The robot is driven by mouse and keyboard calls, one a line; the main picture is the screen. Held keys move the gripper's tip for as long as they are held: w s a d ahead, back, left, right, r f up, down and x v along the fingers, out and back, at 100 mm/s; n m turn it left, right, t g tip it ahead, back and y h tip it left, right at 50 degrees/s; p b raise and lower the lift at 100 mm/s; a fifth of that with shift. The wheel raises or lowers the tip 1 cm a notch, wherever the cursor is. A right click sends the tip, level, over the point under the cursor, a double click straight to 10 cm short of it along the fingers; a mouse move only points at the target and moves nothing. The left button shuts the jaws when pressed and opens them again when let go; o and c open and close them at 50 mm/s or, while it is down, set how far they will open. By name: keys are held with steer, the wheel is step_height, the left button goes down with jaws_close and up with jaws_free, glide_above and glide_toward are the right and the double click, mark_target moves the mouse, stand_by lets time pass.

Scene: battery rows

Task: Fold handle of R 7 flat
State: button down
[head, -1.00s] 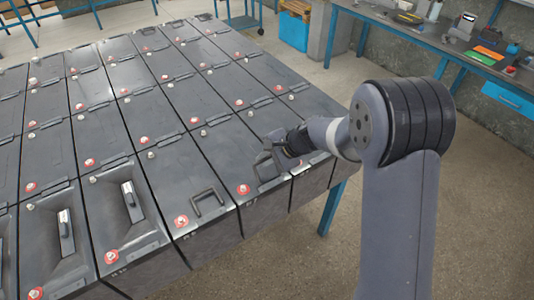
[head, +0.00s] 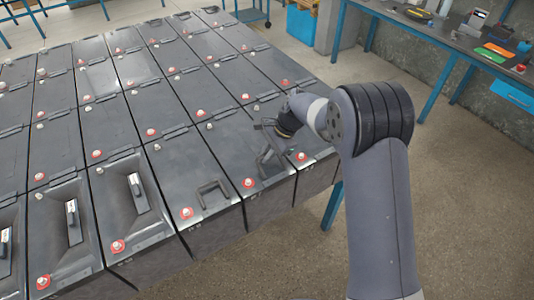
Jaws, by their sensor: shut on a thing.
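A dark U-shaped handle (head: 268,164) stands tilted up from the front end of a grey battery (head: 222,150) near the right side of the front row. A red terminal cap sits beside it. My gripper (head: 268,132) reaches in from the right, low over this battery, and is shut on the handle's raised part. The exact contact between the fingers and the handle is small and dark. The battery's label is too small to read, so I cannot confirm that it is R 7.
The battery to the left has a similar handle (head: 212,194) near its front edge. Batteries farther left have recessed tops with pale-marked grips (head: 136,185). A blue-legged workbench (head: 455,40) stands at the back right. Floor (head: 450,200) is open at right.

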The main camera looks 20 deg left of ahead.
steer(key=c, duration=1.5)
jaws_free()
steer(key=b+v, duration=0.2)
steer(key=v, duration=0.8)
steer(key=shift+d+r+b, duration=0.1)
steer(key=shift+r+b, duration=0.2)
steer(key=shift+r, duration=0.05)
steer(key=shift+f, duration=0.1)
steer(key=p+x, duration=0.2)
steer(key=x, duration=0.8)
steer(key=shift+f+p, duration=0.25)
steer(key=shift+p, duration=0.05)
steer(key=shift+r, duration=0.1)
